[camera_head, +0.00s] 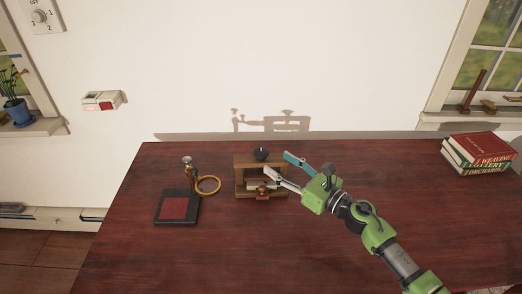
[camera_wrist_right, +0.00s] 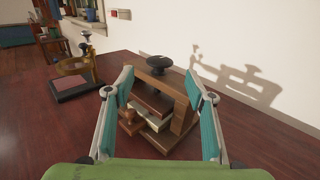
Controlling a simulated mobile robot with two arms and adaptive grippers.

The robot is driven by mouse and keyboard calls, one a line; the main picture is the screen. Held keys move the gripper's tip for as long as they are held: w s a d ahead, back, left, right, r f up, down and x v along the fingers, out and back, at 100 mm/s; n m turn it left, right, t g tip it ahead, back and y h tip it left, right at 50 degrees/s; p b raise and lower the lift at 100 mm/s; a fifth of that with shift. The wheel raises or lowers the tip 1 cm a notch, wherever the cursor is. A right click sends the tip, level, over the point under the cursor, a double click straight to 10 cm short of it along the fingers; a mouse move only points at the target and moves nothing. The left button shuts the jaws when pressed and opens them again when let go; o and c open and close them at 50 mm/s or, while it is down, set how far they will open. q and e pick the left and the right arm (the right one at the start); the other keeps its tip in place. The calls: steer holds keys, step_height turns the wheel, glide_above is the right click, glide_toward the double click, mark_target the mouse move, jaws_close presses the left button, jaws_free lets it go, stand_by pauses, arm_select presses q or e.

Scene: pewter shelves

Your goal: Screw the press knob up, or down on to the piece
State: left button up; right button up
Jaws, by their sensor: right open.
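The press is a small brown wooden frame (camera_head: 240,178) on the dark red table, and it shows ahead in the right wrist view (camera_wrist_right: 186,110). Its black round knob (camera_head: 261,153) sits on top of the frame, and in the right wrist view the knob (camera_wrist_right: 159,68) stands above the top bar. Inside the frame are a wooden plate and a pale piece (camera_wrist_right: 152,119) beneath it. My right gripper (camera_head: 282,163) is open at the press's right side, its fingers spread. My left gripper is not in view.
A black pad with a red square (camera_head: 175,207) lies left of the press, beside a brass ring-shaped object (camera_head: 208,185). Several stacked books (camera_head: 477,154) lie at the table's far right. The front of the table is clear. The wall stands close behind.

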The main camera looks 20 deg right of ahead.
mark_target(267, 156)
steer(key=x, duration=0.8)
steer(key=shift+w+a, duration=0.15)
steer(key=c, duration=1.1)
